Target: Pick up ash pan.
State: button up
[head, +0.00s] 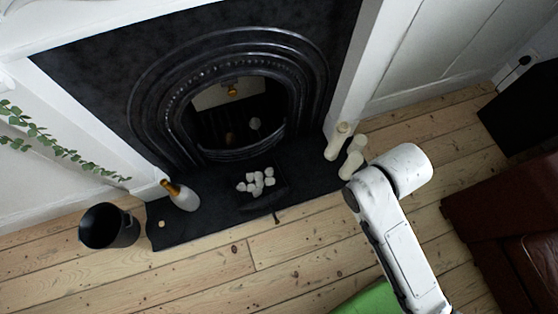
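A dark, shallow pan, which looks like the ash pan (266,202), sits on the black hearth in front of the fireplace. Several white lumps (257,181) lie in or on it, and a short handle-like piece points toward the bottom of the picture. Its edges blend into the black hearth and are hard to make out. My white arm is to the right of the pan, apart from it. My gripper itself does not show, so its opening cannot be seen.
The black hearth (220,222) carries a white bottle with a gold neck (181,196) at left and cream candles (338,142) at right. A black bin (108,227) stands left. Brown leather furniture (505,225) is at right, a green item (372,301) below. Floorboards before the hearth are clear.

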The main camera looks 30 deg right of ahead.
aim_at(264, 193)
jog(key=k+l, duration=0.1)
jog(key=k, duration=0.55)
jog(key=k+l+u, duration=0.15)
jog(key=k, duration=0.5)
jog(key=i+l, duration=0.25)
jog(key=i, duration=0.2)
jog(key=i+l, duration=0.2)
jog(key=i, duration=0.25)
jog(key=i+l+u, duration=0.1)
jog(key=i+l, duration=0.15)
jog(key=i, duration=0.2)
jog(key=i+l, duration=0.25)
jog(key=i, duration=0.2)
